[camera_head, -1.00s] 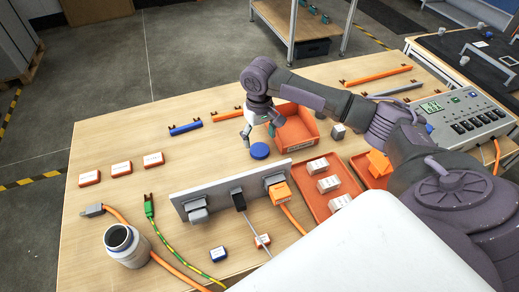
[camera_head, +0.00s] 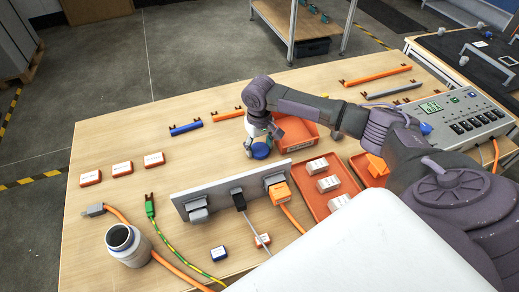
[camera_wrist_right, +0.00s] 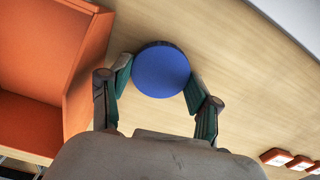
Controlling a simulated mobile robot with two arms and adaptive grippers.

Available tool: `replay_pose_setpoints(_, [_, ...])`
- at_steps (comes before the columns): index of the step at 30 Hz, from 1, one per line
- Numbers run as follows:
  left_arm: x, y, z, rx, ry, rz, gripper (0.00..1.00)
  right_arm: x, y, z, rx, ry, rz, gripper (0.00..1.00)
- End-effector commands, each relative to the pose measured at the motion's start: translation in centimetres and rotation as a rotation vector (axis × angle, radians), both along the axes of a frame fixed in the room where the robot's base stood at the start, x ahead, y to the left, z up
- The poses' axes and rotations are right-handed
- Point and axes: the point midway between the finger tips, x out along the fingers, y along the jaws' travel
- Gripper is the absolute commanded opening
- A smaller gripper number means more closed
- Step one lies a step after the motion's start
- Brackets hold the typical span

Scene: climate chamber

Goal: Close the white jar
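The white jar (camera_head: 128,246) stands upright at the table's front left corner, its dark mouth open. A round blue lid (camera_head: 260,151) lies flat on the table near the orange bin; it also shows in the wrist view (camera_wrist_right: 161,70). My right gripper (camera_head: 261,146) is low over the lid, with its fingers spread on either side of it. In the wrist view, the fingertips (camera_wrist_right: 158,72) are close to the lid's left and right edges; I cannot tell whether they touch it. My left gripper is not in view.
An orange bin (camera_wrist_right: 85,75) stands close beside the right gripper. A grey panel with plugs (camera_head: 236,193) stands between lid and jar. Cables (camera_head: 165,240) run near the jar. An orange tray (camera_head: 312,199) with white boxes is to the right. The table's left middle is mostly clear.

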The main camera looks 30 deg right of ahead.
Motion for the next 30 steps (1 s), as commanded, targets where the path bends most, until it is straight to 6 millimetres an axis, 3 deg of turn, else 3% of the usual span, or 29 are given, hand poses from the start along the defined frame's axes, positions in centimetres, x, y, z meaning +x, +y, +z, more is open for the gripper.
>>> replay_pose_setpoints(11, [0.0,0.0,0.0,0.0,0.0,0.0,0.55,0.0,0.0,0.7,0.0,-0.001,0.0,0.52])
replay_pose_setpoints(24, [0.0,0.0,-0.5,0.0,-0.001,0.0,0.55,0.1,0.0,8.6,0.0,-0.002,0.0,0.52])
replay_pose_setpoints(30, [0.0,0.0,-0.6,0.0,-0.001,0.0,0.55,0.0,0.0,10.0,0.0,0.0,-0.001,0.52])
